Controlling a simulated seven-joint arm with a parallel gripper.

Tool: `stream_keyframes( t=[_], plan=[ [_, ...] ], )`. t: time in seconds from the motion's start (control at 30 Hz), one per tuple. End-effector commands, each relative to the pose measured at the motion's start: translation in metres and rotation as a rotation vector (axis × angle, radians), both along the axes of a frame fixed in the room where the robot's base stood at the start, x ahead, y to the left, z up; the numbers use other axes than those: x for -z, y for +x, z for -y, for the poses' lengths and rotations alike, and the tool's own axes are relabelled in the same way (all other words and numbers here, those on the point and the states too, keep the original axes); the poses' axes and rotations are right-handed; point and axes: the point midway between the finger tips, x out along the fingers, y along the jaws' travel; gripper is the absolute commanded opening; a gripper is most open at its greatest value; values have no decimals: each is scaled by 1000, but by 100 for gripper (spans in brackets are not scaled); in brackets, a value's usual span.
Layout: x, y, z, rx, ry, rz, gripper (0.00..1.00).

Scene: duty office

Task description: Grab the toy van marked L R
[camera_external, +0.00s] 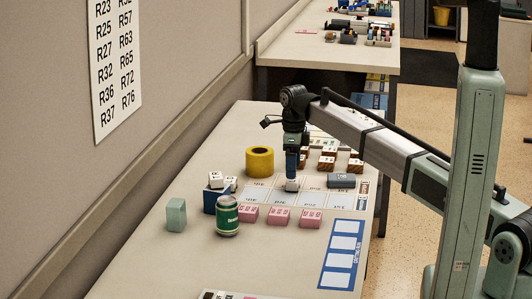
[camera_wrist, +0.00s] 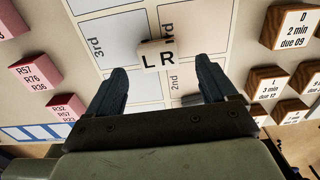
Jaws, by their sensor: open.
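The toy van marked L R (camera_wrist: 157,56) is a small cream-white piece with black letters on its upper face. In the wrist view it lies on a white and blue grid mat (camera_wrist: 130,88), across the lines near the cells marked 2nd and 3rd. My gripper (camera_wrist: 160,72) is open, its two dark blue fingers apart, and the van shows between and just beyond the fingertips. In the external view my gripper (camera_external: 291,172) points straight down over the mat, with the white van (camera_external: 292,185) at its tips. I cannot tell whether the fingers touch it.
Pink labelled blocks (camera_external: 279,216) stand in front of the mat, wooden labelled blocks (camera_external: 327,163) behind it. A grey-blue block (camera_external: 341,181) is close on the right. A green can (camera_external: 227,216), blue box (camera_external: 212,200) and yellow roll (camera_external: 259,162) stand left.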

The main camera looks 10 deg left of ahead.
Motion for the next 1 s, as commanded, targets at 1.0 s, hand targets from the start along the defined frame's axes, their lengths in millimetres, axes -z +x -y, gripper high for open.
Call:
stream_keyframes(
  t=[1.0],
  plan=[
    [51,-2,-1,0,0,0,58]
  ],
)
